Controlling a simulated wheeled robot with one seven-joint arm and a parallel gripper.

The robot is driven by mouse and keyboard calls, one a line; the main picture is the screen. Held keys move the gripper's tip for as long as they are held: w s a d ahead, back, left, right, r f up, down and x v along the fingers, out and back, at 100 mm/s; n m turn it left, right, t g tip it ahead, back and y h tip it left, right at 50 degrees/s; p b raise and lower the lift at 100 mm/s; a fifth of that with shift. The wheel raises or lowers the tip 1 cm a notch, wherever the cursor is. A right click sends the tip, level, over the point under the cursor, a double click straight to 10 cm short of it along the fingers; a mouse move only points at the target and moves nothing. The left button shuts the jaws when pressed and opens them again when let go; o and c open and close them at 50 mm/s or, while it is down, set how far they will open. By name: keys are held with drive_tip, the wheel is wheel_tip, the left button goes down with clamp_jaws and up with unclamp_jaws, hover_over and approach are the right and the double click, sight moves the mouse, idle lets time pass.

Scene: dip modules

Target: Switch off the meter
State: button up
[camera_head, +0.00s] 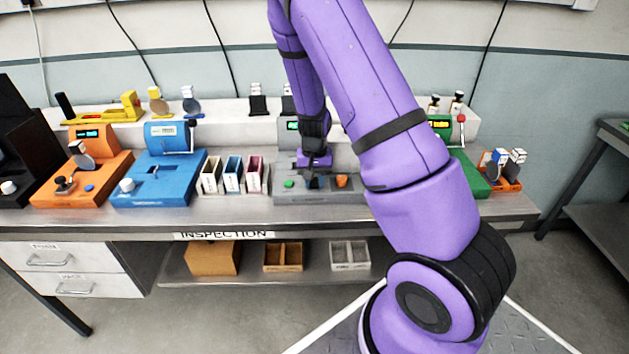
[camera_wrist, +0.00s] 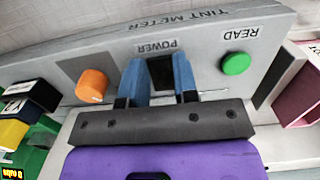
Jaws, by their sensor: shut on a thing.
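The grey tint meter (camera_head: 335,196) stands on the bench behind my arm, with its green display lit. The wrist view shows its front panel (camera_wrist: 208,38) upside down, with "TINT METER", "POWER" and "READ" lettering. My gripper (camera_head: 312,182) is at the panel, between the green button and the orange knob. In the wrist view my gripper's blue fingers (camera_wrist: 160,82) stand on either side of the dark power switch (camera_wrist: 160,72) and are shut on it. The green READ button (camera_wrist: 236,63) and orange knob (camera_wrist: 91,85) are clear of the fingers. The switch's setting cannot be told.
An orange device (camera_head: 105,180) and a blue device (camera_head: 180,182) stand left, beside several coloured cell boxes (camera_head: 232,175). A green device (camera_head: 470,172) and an orange holder (camera_head: 510,182) stand right. A shelf (camera_head: 318,270) with boxes lies below the bench.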

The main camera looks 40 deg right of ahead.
drive_tip(key=shift+w+d+r+g+y, duration=0.15)
drive_tip(key=shift+g+y, duration=0.15)
drive_tip(key=shift+g, duration=0.2)
drive_tip(key=shift+w+a+g+y, duration=0.1)
drive_tip(key=shift+g+y, duration=0.2)
drive_tip(key=shift+g, duration=0.2)
drive_tip(key=o, duration=0.9)
drive_tip(key=shift+d+r, duration=0.1)
drive_tip(key=v, duration=1)
drive_tip(key=shift+w+r, duration=0.1)
drive_tip(key=shift+r, duration=0.2)
drive_tip(key=shift+r, duration=0.1)
